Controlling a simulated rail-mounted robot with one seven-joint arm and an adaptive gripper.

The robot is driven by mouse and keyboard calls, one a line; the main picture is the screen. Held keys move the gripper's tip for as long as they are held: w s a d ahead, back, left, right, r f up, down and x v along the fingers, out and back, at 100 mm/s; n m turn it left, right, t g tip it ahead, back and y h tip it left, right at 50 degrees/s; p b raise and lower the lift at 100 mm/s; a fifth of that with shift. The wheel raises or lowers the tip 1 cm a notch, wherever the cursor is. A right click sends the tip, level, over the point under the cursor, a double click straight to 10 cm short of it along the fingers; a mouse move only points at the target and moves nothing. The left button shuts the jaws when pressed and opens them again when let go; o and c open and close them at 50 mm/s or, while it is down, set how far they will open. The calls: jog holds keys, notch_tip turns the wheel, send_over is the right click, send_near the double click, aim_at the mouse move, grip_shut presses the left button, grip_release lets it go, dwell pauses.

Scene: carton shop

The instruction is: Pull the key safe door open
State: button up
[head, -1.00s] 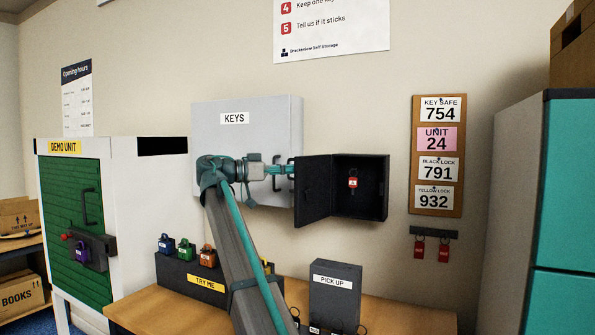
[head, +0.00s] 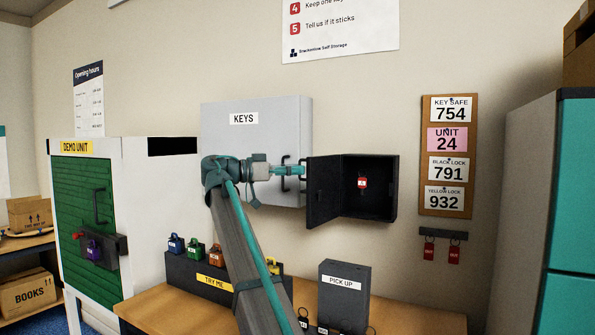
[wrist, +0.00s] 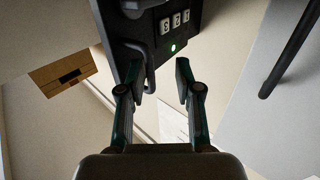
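The black key safe (head: 372,192) is on the wall with its door (head: 322,190) swung wide open to the left. A red-tagged key (head: 362,183) hangs inside. My gripper (head: 300,171) is at the outer side of the door in the head view; its fingertips are too small to judge there. In the wrist view my gripper (wrist: 158,76) is open, its two fingers apart. The door's outer face (wrist: 150,28) shows number dials (wrist: 174,22) and a green light. The door's handle (wrist: 150,72) lies between the fingers, nearer the left one; contact is unclear.
A grey KEYS cabinet (head: 245,142) is on the wall behind my gripper. Below are a TRY ME padlock stand (head: 190,280) and a PICK UP box (head: 345,300) on a wooden counter. A number board (head: 447,210) and red-tagged keys (head: 454,252) are to the right.

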jog(key=v, duration=1)
jog(key=shift+a, duration=0.3)
jog(key=shift+s+a, duration=0.1)
jog(key=shift+s, duration=0.05)
